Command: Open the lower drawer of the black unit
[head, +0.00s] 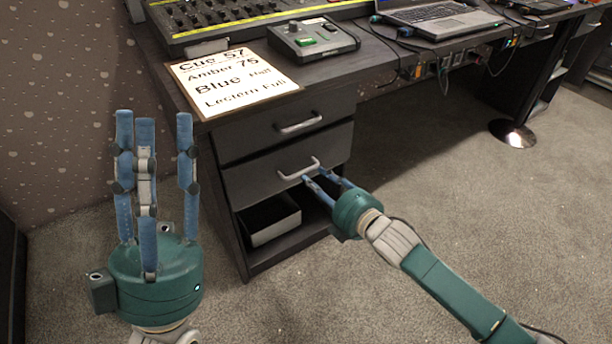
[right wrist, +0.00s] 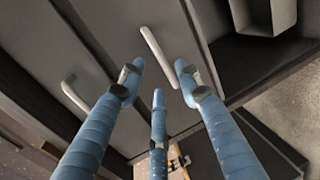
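The black unit (head: 242,235) stands under the desk, with two drawers above an open shelf. The lower drawer (head: 245,186) looks flush with the unit, and its light grey bar handle (head: 299,169) faces me. The handle also shows in the right wrist view (right wrist: 155,50). My right gripper (head: 323,180) is at this handle, with its blue fingers spread. In the right wrist view the fingertips (right wrist: 158,75) are apart around the line of the handle; I cannot tell whether they touch it. My left gripper (head: 153,118) is open and empty, fingers upward, left of the unit.
The upper drawer (head: 250,134) has a similar handle and looks shut. A grey box (head: 272,228) sits in the shelf below. A cue sign (head: 232,80), a small console (head: 314,40), a fader desk and a laptop (head: 437,17) are on the desk. Carpet is clear in front.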

